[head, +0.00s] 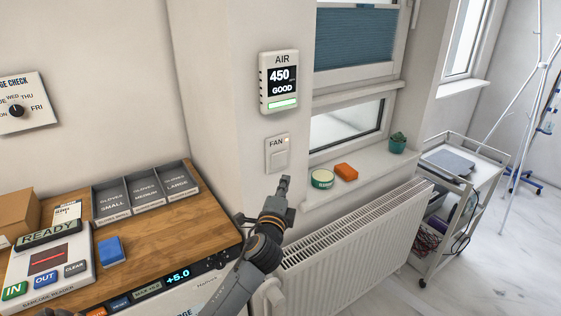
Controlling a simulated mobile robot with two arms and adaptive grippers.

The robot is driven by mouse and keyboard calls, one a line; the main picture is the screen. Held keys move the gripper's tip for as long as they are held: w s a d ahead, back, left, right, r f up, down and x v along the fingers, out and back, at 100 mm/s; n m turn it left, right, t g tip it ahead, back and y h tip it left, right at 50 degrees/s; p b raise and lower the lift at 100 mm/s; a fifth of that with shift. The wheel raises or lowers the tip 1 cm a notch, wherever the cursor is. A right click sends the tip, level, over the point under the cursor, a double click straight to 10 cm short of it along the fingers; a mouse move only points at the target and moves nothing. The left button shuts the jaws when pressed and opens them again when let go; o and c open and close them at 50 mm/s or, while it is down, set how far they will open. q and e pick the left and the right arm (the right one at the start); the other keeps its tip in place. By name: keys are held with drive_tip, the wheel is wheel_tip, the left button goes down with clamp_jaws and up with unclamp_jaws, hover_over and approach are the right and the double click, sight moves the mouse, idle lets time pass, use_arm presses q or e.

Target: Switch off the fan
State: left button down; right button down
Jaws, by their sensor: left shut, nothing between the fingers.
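The fan switch (279,158) is a small white wall plate with a rocker, labelled FAN, below the air monitor in the head view. A small light shows at its upper right. My left gripper (284,181) is shut and empty, just below the switch plate in the picture. Whether its tip touches the plate or stands off the wall I cannot tell. The lower edge of the plate is close to the fingertips. My right gripper is not in view. No fan itself is visible.
An air monitor (280,84) reads 450, GOOD. A radiator (350,247) stands under the sill, which holds a green tin (322,180), an orange block (346,171) and a plant pot (397,143). A wooden counter (160,225) with glove bins is at left, a trolley (478,160) at right.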

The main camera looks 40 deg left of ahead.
sight(284, 155)
use_arm(q)
drive_tip(key=w+a, duration=0.1)
drive_tip(key=w, duration=0.1)
drive_tip(key=w+a+p, duration=0.1)
drive_tip(key=w+a, duration=0.1)
drive_tip(key=w+a+r+p, duration=0.1)
drive_tip(key=w+a, duration=0.1)
drive_tip(key=shift+w, duration=0.25)
drive_tip(key=shift+a+p, duration=0.3)
drive_tip(key=shift+a, duration=0.1)
drive_tip(key=shift+w, duration=0.1)
